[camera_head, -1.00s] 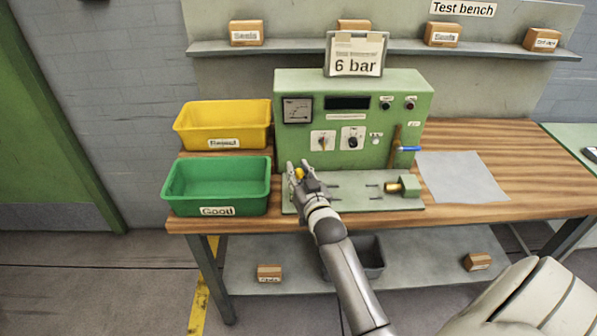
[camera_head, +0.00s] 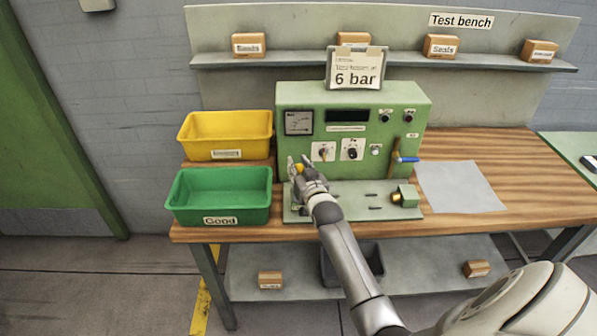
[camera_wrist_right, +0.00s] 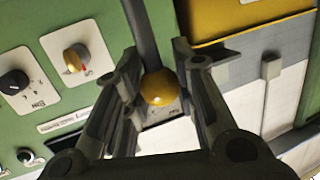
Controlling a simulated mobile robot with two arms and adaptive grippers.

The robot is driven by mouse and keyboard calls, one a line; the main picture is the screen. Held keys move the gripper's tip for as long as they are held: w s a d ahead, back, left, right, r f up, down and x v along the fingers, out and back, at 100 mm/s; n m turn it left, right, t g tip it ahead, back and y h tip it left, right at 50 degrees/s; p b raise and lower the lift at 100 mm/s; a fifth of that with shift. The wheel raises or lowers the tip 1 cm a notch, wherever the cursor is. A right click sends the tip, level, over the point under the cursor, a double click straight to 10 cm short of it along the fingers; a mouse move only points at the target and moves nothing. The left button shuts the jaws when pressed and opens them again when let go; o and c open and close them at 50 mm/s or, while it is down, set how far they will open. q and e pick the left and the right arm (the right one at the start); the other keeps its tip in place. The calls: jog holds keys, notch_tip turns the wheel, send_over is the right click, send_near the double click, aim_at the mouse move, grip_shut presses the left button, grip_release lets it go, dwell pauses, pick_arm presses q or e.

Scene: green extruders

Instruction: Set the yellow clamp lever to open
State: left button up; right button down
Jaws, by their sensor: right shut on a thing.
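The clamp lever is a dark rod (camera_wrist_right: 140,35) with a round yellow knob (camera_wrist_right: 158,87), seen large in the right wrist view. In the head view the yellow knob (camera_head: 299,169) shows small at the left front of the green test machine (camera_head: 350,108). My right gripper (camera_head: 301,165) is at the knob, with its fingers closed around it; in the wrist view the fingers (camera_wrist_right: 160,85) stand on both sides of the knob. The lever's foot is hidden by the gripper. My left gripper is not in view.
A green bin (camera_head: 220,210) labelled Good and a yellow bin (camera_head: 225,152) stand left of the machine. A blue-handled valve (camera_head: 407,159) and a brass fitting (camera_head: 397,197) are at its right. A grey sheet (camera_head: 460,188) lies on clear bench farther right.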

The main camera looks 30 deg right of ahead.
jog(key=shift+w+d+r, duration=0.15)
jog(key=shift+d+r, duration=0.05)
jog(key=shift+r, duration=0.05)
jog(key=c, duration=1.5)
grip_release()
jog(key=shift+c, duration=0.2)
jog(key=o, duration=0.4)
jog(key=shift+f, duration=0.25)
jog(key=v, duration=1.2)
jog(key=shift+r, duration=0.1)
